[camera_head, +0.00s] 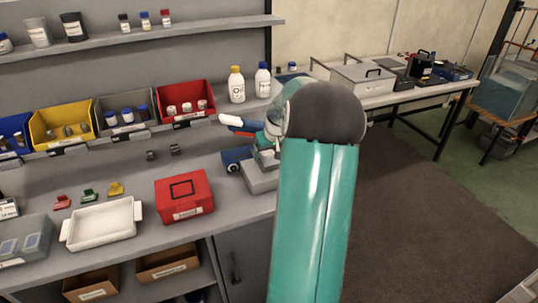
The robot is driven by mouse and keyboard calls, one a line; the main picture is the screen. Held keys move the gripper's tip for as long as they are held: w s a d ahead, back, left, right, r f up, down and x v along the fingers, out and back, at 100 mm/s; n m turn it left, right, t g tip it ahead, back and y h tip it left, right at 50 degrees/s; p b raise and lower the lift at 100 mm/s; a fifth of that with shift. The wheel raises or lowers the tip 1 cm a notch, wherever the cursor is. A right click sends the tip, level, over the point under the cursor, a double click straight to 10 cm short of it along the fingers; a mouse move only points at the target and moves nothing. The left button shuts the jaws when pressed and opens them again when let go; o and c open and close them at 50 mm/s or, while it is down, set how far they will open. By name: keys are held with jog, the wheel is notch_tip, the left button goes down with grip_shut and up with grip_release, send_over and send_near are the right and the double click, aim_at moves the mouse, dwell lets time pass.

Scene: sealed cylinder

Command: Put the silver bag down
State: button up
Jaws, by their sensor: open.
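I cannot make out a silver bag anywhere in the head view. My teal arm with its dark rounded joint fills the middle of the view and hides what lies behind it.
A red box (184,196) and a white tray (101,223) stand on the grey bench. Yellow (63,123) and red (187,103) bins line the back. A grey device (261,175) sits beside my arm. A second table (408,95) stands at the back right.

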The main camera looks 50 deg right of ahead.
jog(key=v, duration=1.1)
jog(key=w+a+r+n, duration=0.1)
jog(key=a+r+n, duration=0.15)
jog(key=a, duration=1.15)
jog(key=w+a+r+n, duration=0.1)
jog(key=a+r, duration=0.3)
jog(key=a, duration=0.9)
jog(key=s+a+f+n+t+y, duration=0.1)
jog(key=s+a, duration=0.5)
jog(key=a, duration=0.3)
jog(key=s+a+f+n+y, duration=0.1)
jog(key=s+a, duration=0.5)
jog(key=a, duration=0.4)
jog(key=shift+a+n+t, duration=0.25)
jog(key=shift+n+t, duration=0.1)
jog(key=shift+t, duration=0.05)
jog(key=shift+s, duration=0.1)
